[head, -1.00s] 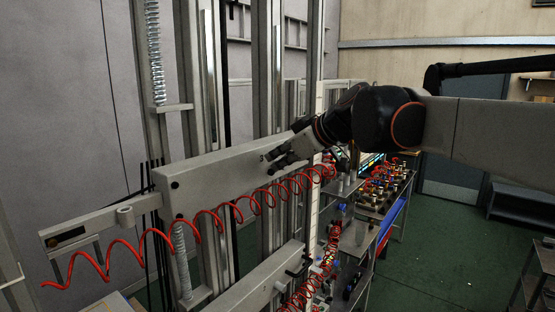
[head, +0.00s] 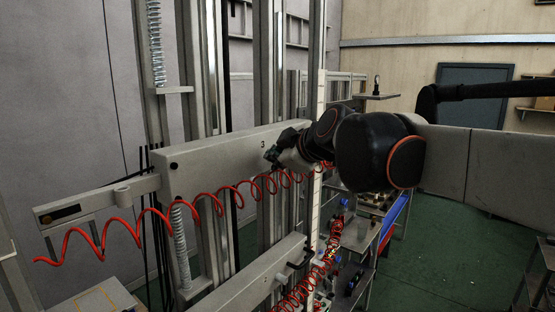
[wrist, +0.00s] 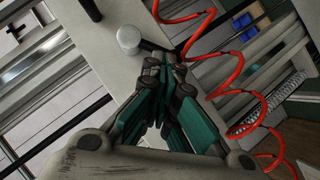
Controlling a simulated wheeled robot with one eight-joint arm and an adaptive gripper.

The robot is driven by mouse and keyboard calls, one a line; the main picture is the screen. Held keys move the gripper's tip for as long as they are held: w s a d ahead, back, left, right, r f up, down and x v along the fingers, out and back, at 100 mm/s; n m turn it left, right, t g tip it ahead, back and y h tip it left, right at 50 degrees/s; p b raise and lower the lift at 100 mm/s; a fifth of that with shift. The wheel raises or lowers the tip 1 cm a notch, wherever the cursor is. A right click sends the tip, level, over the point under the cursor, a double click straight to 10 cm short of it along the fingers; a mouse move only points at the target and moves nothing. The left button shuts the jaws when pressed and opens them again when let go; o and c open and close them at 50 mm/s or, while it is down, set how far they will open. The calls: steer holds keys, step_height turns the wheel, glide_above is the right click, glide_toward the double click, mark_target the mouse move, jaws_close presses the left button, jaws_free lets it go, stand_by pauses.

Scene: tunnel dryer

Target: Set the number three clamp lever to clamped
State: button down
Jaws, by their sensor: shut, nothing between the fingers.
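A grey beam (head: 215,160) marked "3" lies across the uprights in the head view and also shows in the wrist view (wrist: 105,65). In the wrist view, a pale round knob (wrist: 129,37) with a dark bar stands out from it; this looks like the number three clamp lever. My gripper (wrist: 166,62) is shut and empty, its fingertips just below and right of the knob; I cannot tell whether they touch the bar. In the head view my gripper (head: 271,157) is at the beam's right part and hides the lever, so its setting is unclear.
A red coiled hose (head: 165,222) runs along the beam and passes close to my fingers in the wrist view (wrist: 236,62). A second beam (head: 255,280) lies below. Metal uprights (head: 268,70) stand behind. Green floor (head: 440,255) is open at the right.

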steer(key=shift+w+f+n+t+h+b, duration=0.15)
steer(key=shift+f+n+t+h+b, duration=0.15)
steer(key=shift+f+n+t+b, duration=1.3)
steer(key=shift+d, duration=0.2)
steer(key=shift+w+d+f+b, duration=0.35)
steer(key=shift+w+f+b, duration=0.15)
steer(key=shift+f+b, duration=0.2)
stand_by(1.0)
steer(key=s+d+r, duration=0.1)
steer(key=s, duration=1.2)
steer(key=shift+d+r, duration=0.15)
steer(key=shift+d, duration=0.05)
